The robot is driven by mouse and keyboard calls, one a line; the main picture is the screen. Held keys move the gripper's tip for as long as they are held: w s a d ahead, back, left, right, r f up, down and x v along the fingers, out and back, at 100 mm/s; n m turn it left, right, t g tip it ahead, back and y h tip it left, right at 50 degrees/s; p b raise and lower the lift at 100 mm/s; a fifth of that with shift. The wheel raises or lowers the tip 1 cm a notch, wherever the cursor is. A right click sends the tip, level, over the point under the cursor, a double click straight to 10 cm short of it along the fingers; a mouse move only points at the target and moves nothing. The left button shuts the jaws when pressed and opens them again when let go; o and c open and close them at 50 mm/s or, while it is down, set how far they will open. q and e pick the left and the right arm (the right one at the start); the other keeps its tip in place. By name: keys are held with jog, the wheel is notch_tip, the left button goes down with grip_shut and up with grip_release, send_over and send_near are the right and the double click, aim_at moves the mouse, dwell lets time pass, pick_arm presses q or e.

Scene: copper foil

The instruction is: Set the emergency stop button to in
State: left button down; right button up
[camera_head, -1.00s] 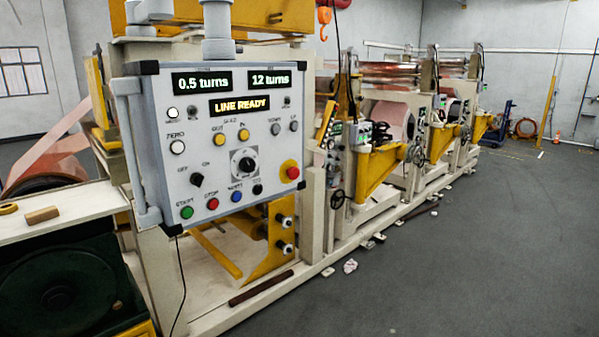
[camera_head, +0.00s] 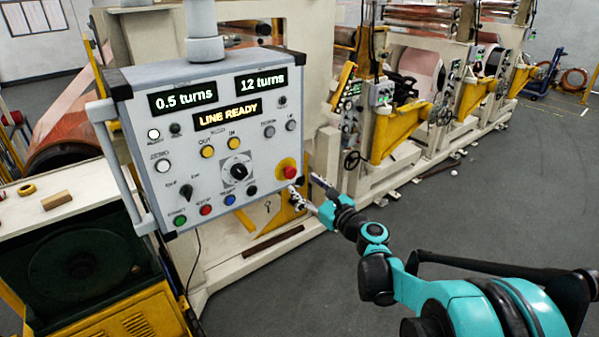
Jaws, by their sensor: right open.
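The emergency stop button (camera_head: 289,172) is a red knob on a yellow round base at the lower right of the grey control panel (camera_head: 215,140). From this view I cannot tell whether it is pressed in. My right gripper (camera_head: 305,190) is open and empty, just right of and below the button. One finger is near the panel's lower right corner and the other is further right. I see no clear contact with the button. My left gripper is not in view.
The panel hangs from a grey post (camera_head: 203,30) and has a side handle (camera_head: 118,165). Below the button are green, red, blue and black controls. A cream and yellow foil machine (camera_head: 400,120) runs behind to the right. Grey floor (camera_head: 500,220) lies open at the right.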

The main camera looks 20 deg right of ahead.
aim_at(292, 175)
jog(key=x, duration=0.5)
jog(key=shift+w+d+f, duration=0.1)
jog(key=shift+w, duration=0.25)
jog(key=shift+a, duration=0.25)
jog(key=shift+d, duration=0.1)
grip_shut()
jog(key=shift+w, duration=0.45)
grip_release()
jog(key=shift+a, duration=0.25)
